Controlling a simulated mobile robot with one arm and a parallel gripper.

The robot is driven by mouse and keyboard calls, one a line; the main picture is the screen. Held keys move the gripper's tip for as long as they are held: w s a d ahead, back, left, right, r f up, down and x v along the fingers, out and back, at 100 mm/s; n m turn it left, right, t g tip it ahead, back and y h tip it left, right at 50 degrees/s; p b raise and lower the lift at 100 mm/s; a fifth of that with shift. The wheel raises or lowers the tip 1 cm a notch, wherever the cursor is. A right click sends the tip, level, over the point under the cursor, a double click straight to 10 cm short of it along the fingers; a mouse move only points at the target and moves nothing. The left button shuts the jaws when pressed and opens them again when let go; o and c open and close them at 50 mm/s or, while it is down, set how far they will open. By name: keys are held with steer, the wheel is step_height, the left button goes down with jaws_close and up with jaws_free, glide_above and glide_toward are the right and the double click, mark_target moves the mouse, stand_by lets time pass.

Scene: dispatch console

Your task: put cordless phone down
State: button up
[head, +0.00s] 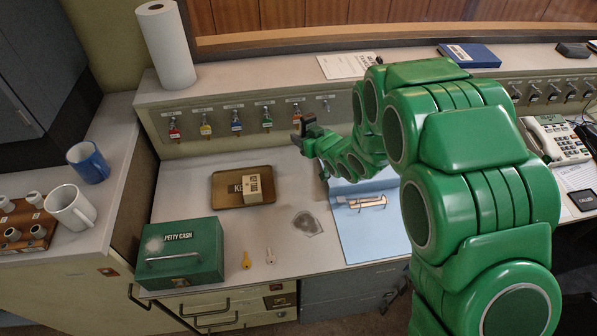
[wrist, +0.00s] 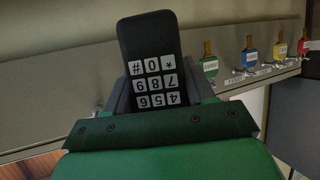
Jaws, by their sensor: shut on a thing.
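The cordless phone (wrist: 151,55) is black with a pale number keypad and fills the middle of the wrist view. My gripper (wrist: 158,92) is shut on it, with one grey finger on each side. In the head view my green arm reaches away from the lower right, and my gripper (head: 308,141) is above the back of the desk, in front of the key-hook panel. The phone (head: 307,124) shows there only as a small dark shape, held clear of the desk. Its lower end is hidden by my gripper in the wrist view.
A green petty cash box (head: 182,253), a brown tray (head: 228,200) with a small box, two loose keys and a blue folder (head: 365,235) lie on the desk. A paper roll (head: 166,45) stands on the upper ledge. A desk phone (head: 555,139) is at right.

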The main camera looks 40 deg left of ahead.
steer(key=shift+s+a+f, duration=0.35)
steer(key=shift+f, duration=1.05)
steer(key=shift+s+a+f, duration=0.3)
steer(key=shift+f, duration=1.1)
steer(key=shift+s+a+f, duration=0.35)
steer(key=shift+f, duration=1.05)
steer(key=o, duration=1.2)
steer(key=shift+f, duration=0.1)
steer(key=shift+r, duration=0.2)
steer(key=shift+s+d+r, duration=0.15)
steer(key=shift+d+r, duration=0.1)
steer(key=shift+d, duration=0.2)
steer(key=v, duration=1.1)
steer(key=shift+d+f, duration=0.1)
steer(key=shift+f, duration=0.05)
